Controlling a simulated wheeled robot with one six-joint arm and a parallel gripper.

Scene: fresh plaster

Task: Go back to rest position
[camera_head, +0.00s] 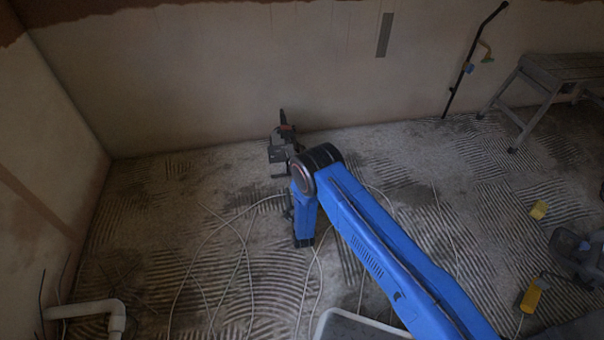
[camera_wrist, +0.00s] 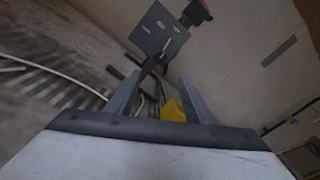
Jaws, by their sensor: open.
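My blue arm reaches from the lower right of the head view to a bent joint near the middle, with a blue link hanging down from it. In the wrist view my gripper (camera_wrist: 160,78) has its two grey fingers apart. Beyond the fingertips is a slotted grey plate (camera_wrist: 162,32) with a red and black part (camera_wrist: 197,12) above it. A small yellow patch (camera_wrist: 174,110) shows between the fingers; I cannot tell what it is. I cannot make out the fingers in the head view, where a dark assembly with a little red shows beside the bent joint.
The floor has ridged, combed mortar with thin cables (camera_head: 247,255) across it. A white pipe (camera_head: 90,309) lies lower left. A grey step bench (camera_head: 565,68) and a black pole (camera_head: 470,65) stand right. Walls close off the back and left.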

